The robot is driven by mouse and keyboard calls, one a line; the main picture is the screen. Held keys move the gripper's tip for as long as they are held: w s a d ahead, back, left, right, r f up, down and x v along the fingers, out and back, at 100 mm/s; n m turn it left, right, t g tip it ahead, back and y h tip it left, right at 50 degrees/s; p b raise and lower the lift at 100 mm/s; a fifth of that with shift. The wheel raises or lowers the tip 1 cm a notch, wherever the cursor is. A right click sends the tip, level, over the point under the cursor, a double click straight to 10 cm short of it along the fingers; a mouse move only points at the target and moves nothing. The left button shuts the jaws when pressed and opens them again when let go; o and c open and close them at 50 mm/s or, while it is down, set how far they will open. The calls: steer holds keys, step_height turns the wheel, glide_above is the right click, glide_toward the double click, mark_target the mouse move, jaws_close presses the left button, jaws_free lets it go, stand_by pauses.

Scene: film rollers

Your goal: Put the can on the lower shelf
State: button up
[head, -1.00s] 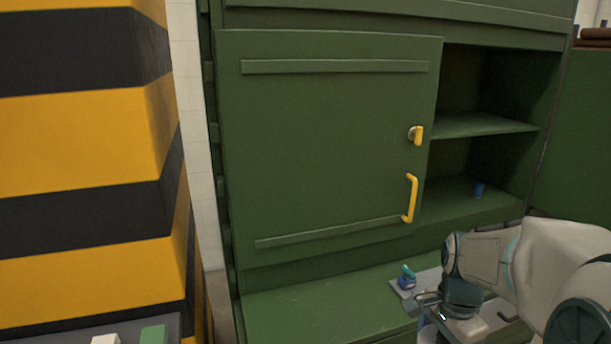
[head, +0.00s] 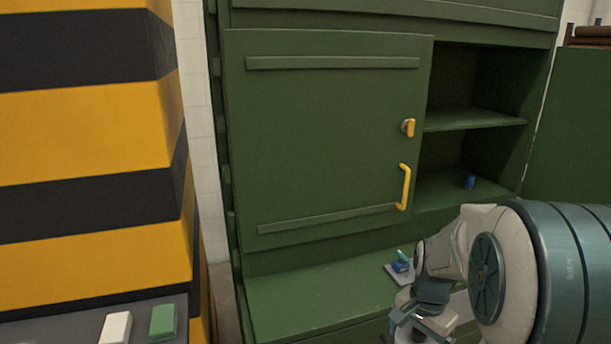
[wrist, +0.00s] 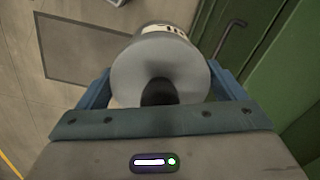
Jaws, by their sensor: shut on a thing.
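The can (wrist: 160,72) is a grey cylinder with a pale, dark-lettered label, seen nearly end-on in the wrist view. My gripper (wrist: 163,84) is shut on it, with a blue finger on each side. A dark round shape in front hides part of the can's end. In the head view my gripper (head: 422,322) is at the bottom edge, low in front of the green cabinet, and the can cannot be made out clearly there. The lower shelf (head: 436,193) is the bottom of the open compartment right of the closed door, above and beyond my gripper.
A small blue object (head: 470,181) stands on the lower shelf toward the right. An upper shelf (head: 470,119) lies above it. The green door (head: 320,140) has a yellow handle (head: 404,187). A small blue item (head: 400,265) sits on the ledge near my arm. A striped block (head: 90,120) stands left.

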steer(key=w+a+f+n, duration=0.3)
steer(key=a+f+n, duration=0.1)
steer(key=f, duration=0.4)
steer(key=w+a+f+n, duration=0.4)
steer(key=f+n, duration=0.2)
steer(key=f, duration=0.1)
steer(key=shift+w+f, duration=0.15)
steer(key=shift+f, duration=0.2)
